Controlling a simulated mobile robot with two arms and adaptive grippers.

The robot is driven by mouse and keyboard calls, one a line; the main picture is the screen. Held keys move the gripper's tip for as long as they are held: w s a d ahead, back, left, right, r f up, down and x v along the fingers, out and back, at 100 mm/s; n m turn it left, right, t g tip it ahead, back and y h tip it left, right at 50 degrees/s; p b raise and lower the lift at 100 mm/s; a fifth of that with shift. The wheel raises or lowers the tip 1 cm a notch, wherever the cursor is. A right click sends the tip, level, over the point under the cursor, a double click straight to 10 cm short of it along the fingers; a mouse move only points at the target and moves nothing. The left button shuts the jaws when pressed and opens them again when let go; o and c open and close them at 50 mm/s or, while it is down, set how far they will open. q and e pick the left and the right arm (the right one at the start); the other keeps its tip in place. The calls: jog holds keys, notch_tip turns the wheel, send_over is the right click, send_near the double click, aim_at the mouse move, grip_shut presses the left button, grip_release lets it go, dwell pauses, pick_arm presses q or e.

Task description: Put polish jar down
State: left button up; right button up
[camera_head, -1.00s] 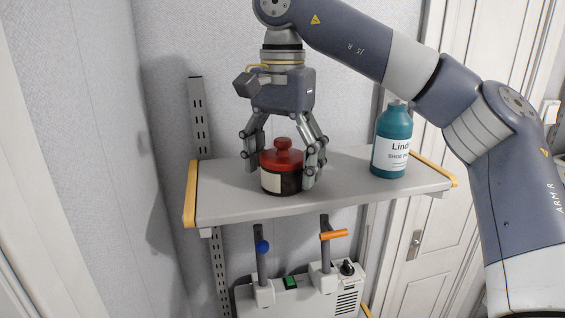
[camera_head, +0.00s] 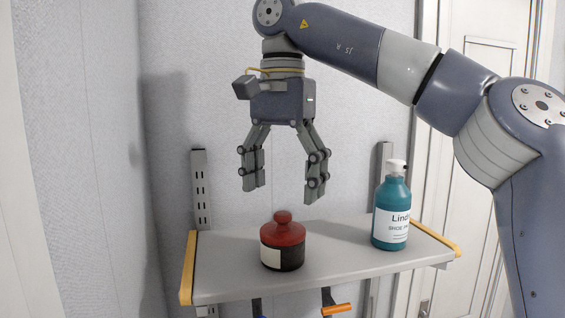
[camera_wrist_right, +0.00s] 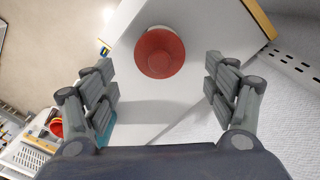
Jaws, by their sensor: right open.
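The polish jar (camera_head: 283,243) stands upright on the grey shelf (camera_head: 335,262). It has a red knobbed lid, a dark body and a pale label. My right gripper (camera_head: 280,194) is open and empty above the jar, clear of its knob. In the right wrist view the jar's round red lid (camera_wrist_right: 159,52) shows beyond the spread fingers (camera_wrist_right: 163,88), touching neither. My left gripper is not in view.
A teal pump bottle (camera_head: 391,213) with a white label stands on the shelf to the right of the jar. The shelf has yellow end edges (camera_head: 188,266). Slotted metal uprights (camera_head: 200,190) run up the wall behind. An orange-handled hook (camera_head: 336,309) shows below the shelf.

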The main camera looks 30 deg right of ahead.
jog(key=shift+r, duration=1.45)
